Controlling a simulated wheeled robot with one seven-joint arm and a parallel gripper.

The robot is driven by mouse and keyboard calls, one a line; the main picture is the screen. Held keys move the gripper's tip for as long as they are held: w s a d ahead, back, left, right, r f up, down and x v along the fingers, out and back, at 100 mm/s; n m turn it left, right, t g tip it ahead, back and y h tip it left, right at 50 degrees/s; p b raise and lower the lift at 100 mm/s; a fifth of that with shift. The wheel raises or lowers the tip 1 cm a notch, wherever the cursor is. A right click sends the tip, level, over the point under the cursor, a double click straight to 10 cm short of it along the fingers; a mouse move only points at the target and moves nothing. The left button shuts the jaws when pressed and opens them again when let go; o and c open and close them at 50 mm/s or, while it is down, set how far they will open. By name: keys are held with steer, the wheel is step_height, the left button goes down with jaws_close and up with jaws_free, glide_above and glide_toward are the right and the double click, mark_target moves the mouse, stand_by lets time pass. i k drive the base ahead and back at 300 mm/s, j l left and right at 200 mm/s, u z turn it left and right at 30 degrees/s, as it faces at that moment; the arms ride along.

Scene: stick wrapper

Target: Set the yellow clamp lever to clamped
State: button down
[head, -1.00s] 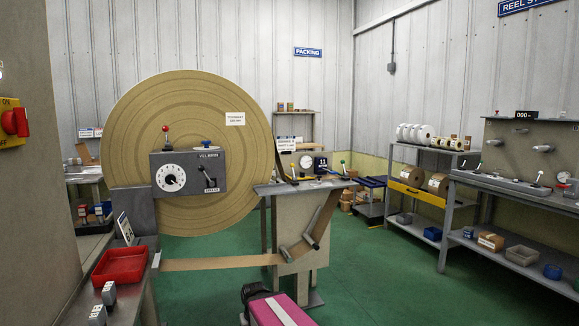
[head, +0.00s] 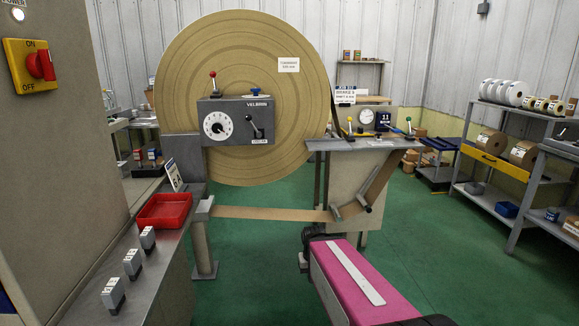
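A small lever with a yellow knob (head: 349,120) stands on the grey worktop (head: 325,145) right of the big brown paper reel. It is far off and small. I cannot read any clamp marking beside it or tell which setting it is at. My gripper is not in view.
The reel (head: 290,115) carries a grey control box (head: 236,133) with a dial and levers. A pink-topped unit (head: 385,290) stands low in front of the worktop. A red tray (head: 163,211) is on the left bench. Green floor is open towards the right shelves (head: 480,180).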

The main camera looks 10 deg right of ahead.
mark_target(350, 126)
steer(key=i+l, duration=0.15)
steer(key=l, duration=0.25)
steer(key=i+l+u, duration=0.1)
steer(key=l, duration=0.25)
steer(key=i+l, duration=0.2)
steer(key=l, duration=0.2)
steer(key=i+l+u, duration=0.1)
steer(key=l, duration=0.3)
steer(key=i+l, duration=0.15)
steer(key=l, duration=0.25)
steer(key=i+l+u, duration=0.1)
steer(key=l, duration=0.3)
steer(key=i+l, duration=0.15)
steer(key=l, duration=0.25)
steer(key=l+u, duration=0.35)
steer(key=l, duration=1.95)
steer(key=i+l, duration=0.1)
steer(key=l, duration=0.2)
steer(key=i+l, duration=0.1)
steer(key=l, duration=0.2)
steer(key=i+l, duration=0.1)
steer(key=l, duration=0.15)
steer(key=u, duration=0.05)
